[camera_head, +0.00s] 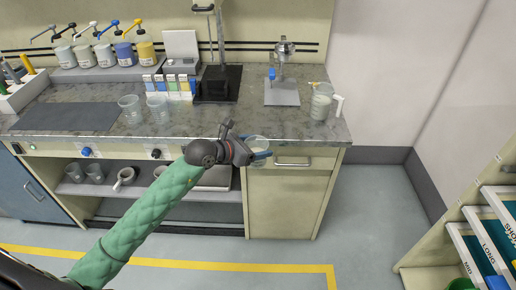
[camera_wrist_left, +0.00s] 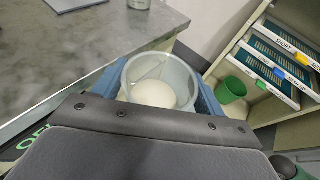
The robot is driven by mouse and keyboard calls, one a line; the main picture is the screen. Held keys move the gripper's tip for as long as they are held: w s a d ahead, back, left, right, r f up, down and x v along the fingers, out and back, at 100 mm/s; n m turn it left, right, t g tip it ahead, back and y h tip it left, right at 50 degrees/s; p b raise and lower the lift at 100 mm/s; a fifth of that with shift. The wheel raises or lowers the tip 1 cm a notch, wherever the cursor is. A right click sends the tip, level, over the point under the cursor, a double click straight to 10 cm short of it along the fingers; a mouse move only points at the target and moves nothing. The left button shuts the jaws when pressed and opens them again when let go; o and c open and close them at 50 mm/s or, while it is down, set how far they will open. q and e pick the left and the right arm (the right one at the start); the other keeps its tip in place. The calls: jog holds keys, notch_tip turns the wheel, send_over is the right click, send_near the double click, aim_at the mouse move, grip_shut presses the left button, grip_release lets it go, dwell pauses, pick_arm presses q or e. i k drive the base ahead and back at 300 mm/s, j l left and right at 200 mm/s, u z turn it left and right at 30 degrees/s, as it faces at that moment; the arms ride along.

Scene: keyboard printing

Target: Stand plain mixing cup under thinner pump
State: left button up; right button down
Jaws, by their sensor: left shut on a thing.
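A clear plain cup (camera_head: 257,144) is held in my left gripper (camera_head: 258,156), in front of the bench's front edge. In the left wrist view the cup (camera_wrist_left: 160,82) is upright between the blue fingers, and its whitish bottom shows inside. A metal dispenser (camera_head: 283,50) with a blue part stands at the back right of the bench above a grey plate (camera_head: 282,95); it may be the thinner pump, but no label is readable. The plate is bare. My right gripper is not in view.
Two clear cups (camera_head: 131,109) stand on the bench (camera_head: 245,122) at left, near a dark mat (camera_head: 66,117). Several pump bottles (camera_head: 145,50) line the back left.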

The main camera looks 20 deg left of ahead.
aim_at(56, 91)
jog(key=j+u, duration=0.1)
jog(key=u, duration=0.35)
jog(key=j+u, duration=0.15)
jog(key=j, duration=0.25)
jog(key=i+j+u, duration=0.15)
jog(key=j, duration=0.2)
jog(key=j+u, duration=0.15)
jog(key=j, duration=0.25)
jog(key=i+j+u, duration=0.15)
jog(key=j, duration=0.2)
jog(key=i+j+u, duration=0.15)
jog(key=j, duration=0.2)
